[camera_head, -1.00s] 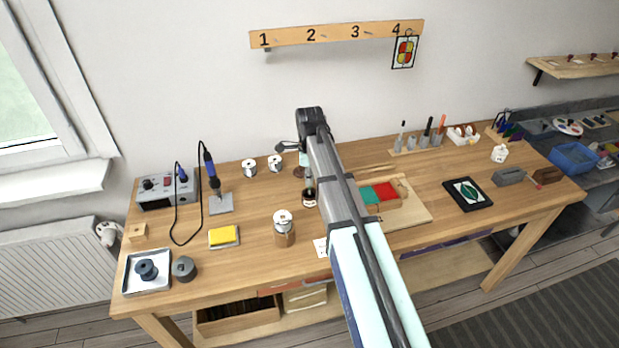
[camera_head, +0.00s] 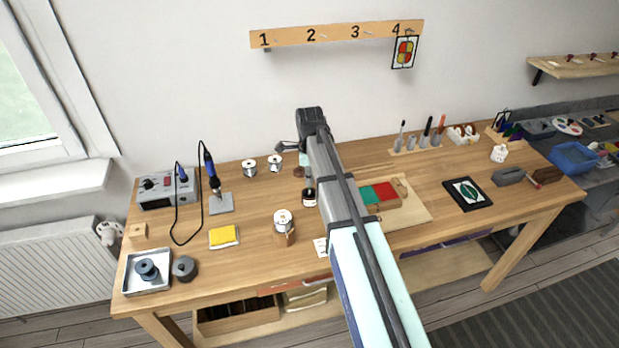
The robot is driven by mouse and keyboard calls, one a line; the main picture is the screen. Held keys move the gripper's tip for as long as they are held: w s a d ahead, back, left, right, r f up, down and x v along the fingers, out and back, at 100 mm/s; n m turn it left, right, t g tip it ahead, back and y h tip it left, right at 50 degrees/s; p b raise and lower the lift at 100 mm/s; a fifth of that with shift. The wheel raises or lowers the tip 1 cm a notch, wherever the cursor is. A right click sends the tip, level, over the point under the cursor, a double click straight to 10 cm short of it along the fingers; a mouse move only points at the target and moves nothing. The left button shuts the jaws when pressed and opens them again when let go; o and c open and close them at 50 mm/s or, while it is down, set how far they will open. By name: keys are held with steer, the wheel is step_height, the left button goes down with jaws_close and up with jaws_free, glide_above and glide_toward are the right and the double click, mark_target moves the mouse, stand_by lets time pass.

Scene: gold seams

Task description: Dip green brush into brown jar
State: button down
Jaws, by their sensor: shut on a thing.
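A small dark brown jar with a pale label (camera_head: 309,198) stands on the workbench, just left of my arm, which partly covers its surroundings. A small pale green piece (camera_head: 307,184) shows right above the jar, at the arm's edge. I cannot tell whether it is the green brush or part of my arm. My arm rises from the bottom to a dark joint near the picture's middle and hides what lies behind it. My gripper is hidden behind the arm, so its hold on anything does not show.
A wooden-bodied jar with a metal top (camera_head: 284,230) stands front left of the brown jar. White spools (camera_head: 249,168) stand behind. A yellow sponge (camera_head: 223,236) and soldering station (camera_head: 168,188) are left. A board with red and green pieces (camera_head: 405,212) lies right.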

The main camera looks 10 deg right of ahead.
steer(key=shift+r+p, duration=1.8)
steer(key=shift+r, duration=1.15)
steer(key=shift+s, duration=0.1)
